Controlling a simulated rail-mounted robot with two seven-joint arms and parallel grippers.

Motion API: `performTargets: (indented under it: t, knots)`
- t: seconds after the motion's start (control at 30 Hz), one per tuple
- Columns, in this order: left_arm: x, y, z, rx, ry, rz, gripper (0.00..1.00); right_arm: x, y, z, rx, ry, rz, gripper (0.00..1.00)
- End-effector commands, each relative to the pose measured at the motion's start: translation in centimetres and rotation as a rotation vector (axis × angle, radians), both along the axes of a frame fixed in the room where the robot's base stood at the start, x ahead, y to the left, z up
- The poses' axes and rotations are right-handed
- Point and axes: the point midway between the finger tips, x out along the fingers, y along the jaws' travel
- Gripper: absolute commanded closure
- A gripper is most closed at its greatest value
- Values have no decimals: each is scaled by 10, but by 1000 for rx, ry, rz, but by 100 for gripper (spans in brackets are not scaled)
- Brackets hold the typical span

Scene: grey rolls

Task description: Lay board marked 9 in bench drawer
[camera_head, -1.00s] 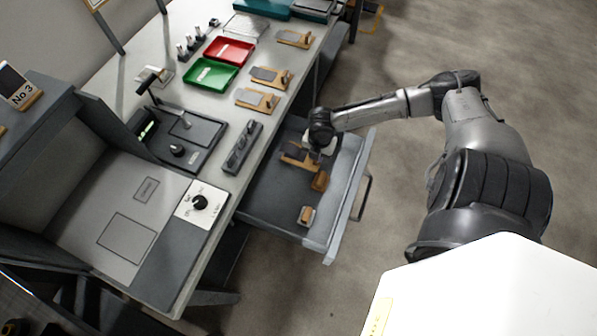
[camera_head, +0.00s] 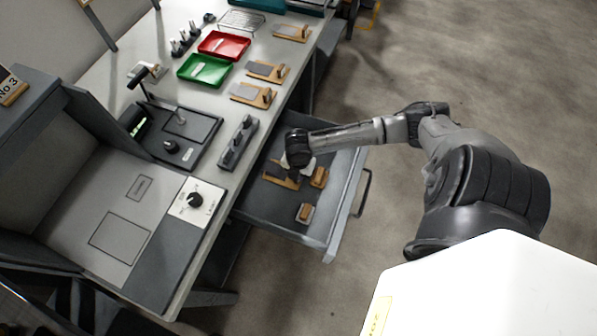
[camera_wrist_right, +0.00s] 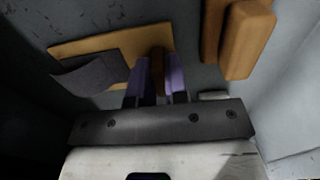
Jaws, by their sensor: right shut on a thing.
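The bench drawer (camera_head: 268,209) is pulled open. My right gripper (camera_head: 294,172) is inside it, pointing down. In the right wrist view the gripper (camera_wrist_right: 158,80) is shut on the upright wooden grip of a wooden board (camera_wrist_right: 129,42) with a dark grey sheet on it. The head view shows this held board (camera_head: 276,181) low in the drawer, partly hidden by the gripper. I cannot tell whether it touches the drawer floor. Its number is not readable. My left gripper is not in view.
Two wooden pieces, one nearer (camera_head: 305,212) and one beside the gripper (camera_head: 319,177), are in the drawer. Three similar boards (camera_head: 254,94) (camera_head: 267,70) (camera_head: 291,32) lie on the bench top. Green (camera_head: 204,70) and red (camera_head: 224,45) trays stand behind them. The drawer's front-left floor is clear.

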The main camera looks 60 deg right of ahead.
Motion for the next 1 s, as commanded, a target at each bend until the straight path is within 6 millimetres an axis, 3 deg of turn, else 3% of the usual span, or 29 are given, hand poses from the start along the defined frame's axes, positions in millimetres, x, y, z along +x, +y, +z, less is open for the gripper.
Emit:
performTargets:
  t: [0.23, 0.27, 0.5, 0.8, 1.0]
  knots:
    - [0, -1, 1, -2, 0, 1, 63, 0, -1, -2, -1, 0, -1, 100]
    - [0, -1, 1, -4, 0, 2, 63, 0, -1, -2, -1, 0, -1, 84]
    - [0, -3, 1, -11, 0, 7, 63, 0, -1, -2, 0, 0, -1, 61]
    - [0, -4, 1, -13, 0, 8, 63, 0, -1, 1, -1, 0, 0, 60]
    - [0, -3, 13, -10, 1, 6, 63, 0, -1, 29, -3, -1, 1, 60]
